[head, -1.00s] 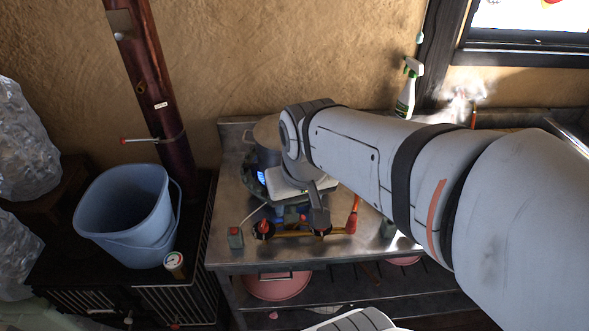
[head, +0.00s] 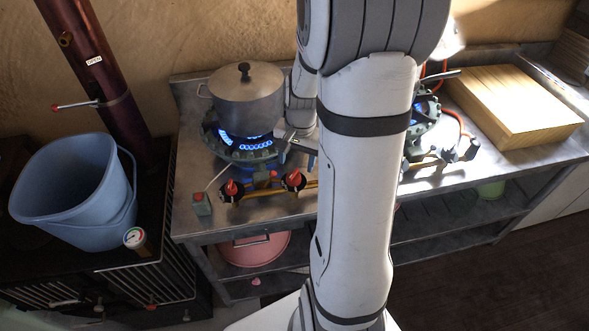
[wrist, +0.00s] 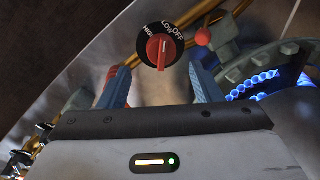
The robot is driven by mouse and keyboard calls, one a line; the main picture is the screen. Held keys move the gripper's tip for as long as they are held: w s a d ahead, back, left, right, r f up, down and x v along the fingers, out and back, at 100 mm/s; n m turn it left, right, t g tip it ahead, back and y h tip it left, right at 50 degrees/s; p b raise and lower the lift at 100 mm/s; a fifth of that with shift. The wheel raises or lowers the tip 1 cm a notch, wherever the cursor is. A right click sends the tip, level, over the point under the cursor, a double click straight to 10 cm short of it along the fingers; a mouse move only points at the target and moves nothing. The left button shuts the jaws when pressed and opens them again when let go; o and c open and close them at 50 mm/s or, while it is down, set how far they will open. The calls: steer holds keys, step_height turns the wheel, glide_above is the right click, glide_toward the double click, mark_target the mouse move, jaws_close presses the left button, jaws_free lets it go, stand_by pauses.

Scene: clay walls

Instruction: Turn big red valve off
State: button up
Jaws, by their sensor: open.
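A black dial with a red handle and HIGH, LOW and OFF lettering (wrist: 160,48) faces my gripper (wrist: 158,78) in the wrist view. My gripper is open, with blue fingers either side of the dial's lower side; I cannot tell if they touch it. In the head view, two red-handled knobs, a left one (head: 232,188) and a right one (head: 294,180), sit on the stove front. My gripper (head: 300,148) is near the right knob, partly hidden by my arm. Blue flame (head: 245,140) burns under a lidded pot (head: 247,95).
A second lit burner (head: 425,108) is right of my arm, by a wooden board (head: 515,105). A small red knob (wrist: 203,37) is near the dial.

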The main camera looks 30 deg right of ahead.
mark_target(295, 173)
steer(key=shift+w+a+f, duration=0.1)
steer(key=shift+f, duration=1.25)
steer(key=shift+w+a+f, duration=0.1)
steer(key=shift+f, duration=1.2)
steer(key=c, duration=0.9)
steer(key=shift+a, duration=0.1)
steer(key=shift+c, duration=0.5)
